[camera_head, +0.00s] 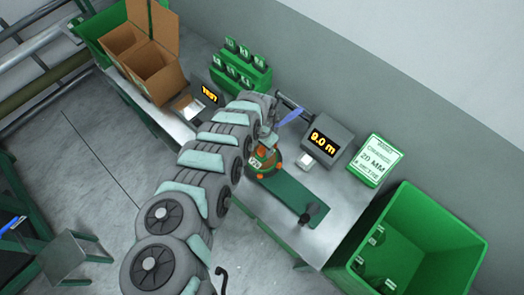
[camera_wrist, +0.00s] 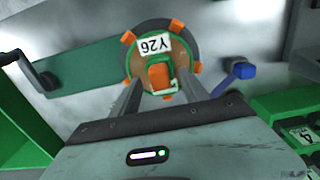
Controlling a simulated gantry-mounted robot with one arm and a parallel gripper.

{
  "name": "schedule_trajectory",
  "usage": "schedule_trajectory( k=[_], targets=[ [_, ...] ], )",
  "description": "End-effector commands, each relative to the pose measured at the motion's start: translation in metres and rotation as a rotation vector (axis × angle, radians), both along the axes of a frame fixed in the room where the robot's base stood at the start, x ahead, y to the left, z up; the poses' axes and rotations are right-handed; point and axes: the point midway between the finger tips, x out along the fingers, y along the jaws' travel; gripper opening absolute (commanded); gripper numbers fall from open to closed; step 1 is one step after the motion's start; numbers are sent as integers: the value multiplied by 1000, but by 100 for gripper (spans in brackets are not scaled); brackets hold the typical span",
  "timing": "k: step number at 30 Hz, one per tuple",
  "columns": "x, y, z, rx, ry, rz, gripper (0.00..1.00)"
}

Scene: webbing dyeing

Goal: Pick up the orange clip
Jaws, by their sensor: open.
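The orange clip (camera_wrist: 160,76) shows in the wrist view as an orange block over the middle of a round brown and green reel (camera_wrist: 181,52). The reel has several orange tabs around its rim and a white Y26 tag (camera_wrist: 153,45). My gripper (camera_wrist: 160,88) is open, with one finger on each side of the clip. Whether the fingers touch it I cannot tell. In the head view the reel (camera_head: 256,173) sits on the bench below my wrist, and my arm hides part of it.
A green strip (camera_head: 288,190) runs from the reel to a dark-knobbed crank (camera_head: 313,211). A blue-handled lever (camera_head: 290,117) stands close to the reel. A display reading 9.0 m (camera_head: 327,140), a green sign (camera_head: 374,160) and a large green bin (camera_head: 430,230) lie to the right.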

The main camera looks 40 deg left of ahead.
Motion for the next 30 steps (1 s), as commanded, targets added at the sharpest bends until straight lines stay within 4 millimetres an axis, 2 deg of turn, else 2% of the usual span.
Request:
schedule_trajectory(
  k=[6, 15, 30],
  targets=[
    [-1, -1, -14, -1, 3, 0, 53],
    [-1, 0, -16, 0, 3, 1, 53],
    [-1, 0, -16, 0, 2, 1, 13]
  ],
)
